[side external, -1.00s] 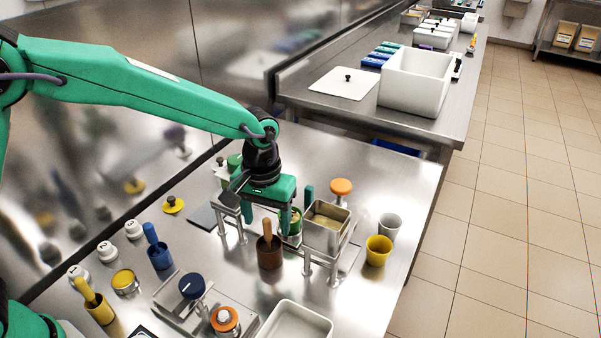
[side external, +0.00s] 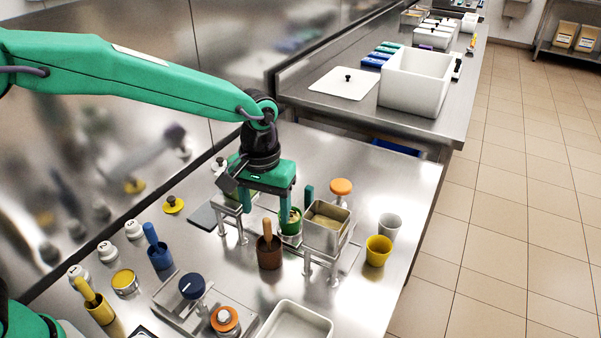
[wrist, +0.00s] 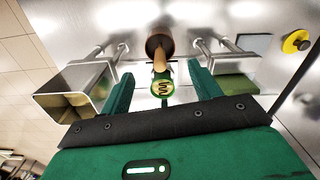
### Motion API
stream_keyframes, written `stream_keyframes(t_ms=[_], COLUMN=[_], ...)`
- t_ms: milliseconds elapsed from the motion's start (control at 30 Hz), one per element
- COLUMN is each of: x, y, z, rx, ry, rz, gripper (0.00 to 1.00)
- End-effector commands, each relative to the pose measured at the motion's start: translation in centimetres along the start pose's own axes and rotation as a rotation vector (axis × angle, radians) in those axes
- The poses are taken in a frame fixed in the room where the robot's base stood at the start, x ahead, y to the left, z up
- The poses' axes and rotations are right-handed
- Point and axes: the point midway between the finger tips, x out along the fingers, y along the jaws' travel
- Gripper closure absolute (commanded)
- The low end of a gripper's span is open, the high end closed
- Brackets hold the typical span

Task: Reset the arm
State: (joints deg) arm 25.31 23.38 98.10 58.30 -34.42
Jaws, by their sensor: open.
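My gripper (side external: 265,205) is green and points down over the steel bench (side external: 392,187), between two raised metal stands. Its two fingers are apart, and they also show in the wrist view (wrist: 160,95) with nothing gripped between them.
A steel pan (side external: 326,236) on a stand is close right of the gripper. An orange knob (side external: 341,187), yellow cup (side external: 378,251) and grey cup (side external: 389,226) stand further right. A blue cup (side external: 160,257) and white-capped jars (side external: 134,229) stand left. Free bench lies behind the gripper.

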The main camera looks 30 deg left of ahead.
Motion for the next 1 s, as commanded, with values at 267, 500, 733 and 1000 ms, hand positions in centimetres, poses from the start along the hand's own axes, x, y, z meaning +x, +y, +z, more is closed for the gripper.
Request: stream_keyframes(t_ms=[267, 500, 733, 1000], x=[-0.5, -3.1, -6.6, -9.7], y=[-0.4, -3.0, -7.0, -11.8], z=[0.0, 0.6, 2.1, 4.9], rx=[0.002, 0.012, 0.035, 0.063], ry=[0.008, 0.046, 0.112, 0.197], rz=[0.005, 0.028, 0.056, 0.078], gripper=[0.37, 0.37, 0.37, 0.37])
